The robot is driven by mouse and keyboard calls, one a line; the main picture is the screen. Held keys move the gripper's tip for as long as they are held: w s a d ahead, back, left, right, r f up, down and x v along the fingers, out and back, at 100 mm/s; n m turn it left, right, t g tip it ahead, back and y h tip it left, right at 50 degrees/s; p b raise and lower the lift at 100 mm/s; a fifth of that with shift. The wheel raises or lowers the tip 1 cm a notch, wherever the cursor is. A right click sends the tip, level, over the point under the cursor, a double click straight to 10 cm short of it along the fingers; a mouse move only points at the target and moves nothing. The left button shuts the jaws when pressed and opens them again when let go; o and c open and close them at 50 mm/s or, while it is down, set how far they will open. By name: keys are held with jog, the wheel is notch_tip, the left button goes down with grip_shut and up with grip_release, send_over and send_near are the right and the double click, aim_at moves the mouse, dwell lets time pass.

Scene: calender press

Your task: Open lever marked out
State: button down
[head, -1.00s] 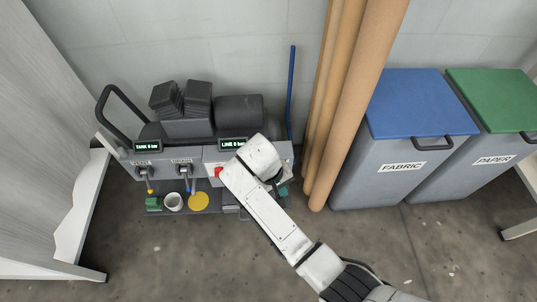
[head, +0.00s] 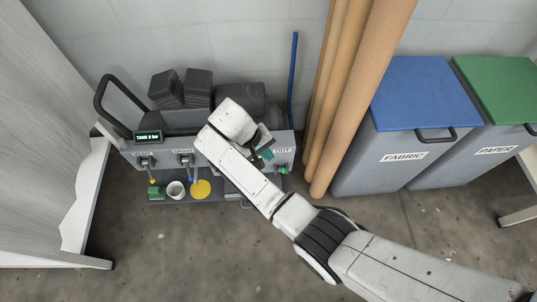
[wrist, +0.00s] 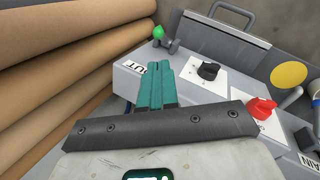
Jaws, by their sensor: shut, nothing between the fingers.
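The lever marked OUT has a green end (head: 283,169) at the right end of the grey machine's front, just below the OUT label (head: 282,151). In the wrist view its green end (wrist: 158,32) shows beyond my fingertips, and the OUT label (wrist: 140,68) is partly covered by the fingers. My gripper (head: 267,154) has teal fingers, also at the middle of the wrist view (wrist: 156,68). They are shut and empty, held over the right part of the machine, and appear apart from the lever.
A black knob (wrist: 208,70) and a red knob (wrist: 262,107) sit beside my fingers. Cardboard rolls (head: 358,100) lean close on the right. FABRIC bin (head: 400,175) stands further right.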

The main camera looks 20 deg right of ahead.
aim_at(282, 171)
jog(key=b+x, duration=0.3)
jog(key=x, duration=0.5)
jog(key=shift+s, duration=0.1)
jog(key=s+a+f+m+t+h+b, duration=0.1)
jog(key=s+a+f+t+h+b, duration=0.1)
jog(key=s+f+t, duration=0.4)
jog(key=shift+s+m+t+h, duration=0.35)
jog(key=shift+m+t+h, duration=0.05)
jog(key=shift+t+h, duration=0.1)
dwell(0.5)
jog(key=shift+w+d+r+b, duration=0.1)
jog(key=shift+w+b, duration=0.05)
jog(key=shift+w, duration=0.2)
jog(key=shift+w+d+r+b, duration=0.1)
jog(key=shift+w+b, duration=0.05)
jog(key=shift+w, duration=0.25)
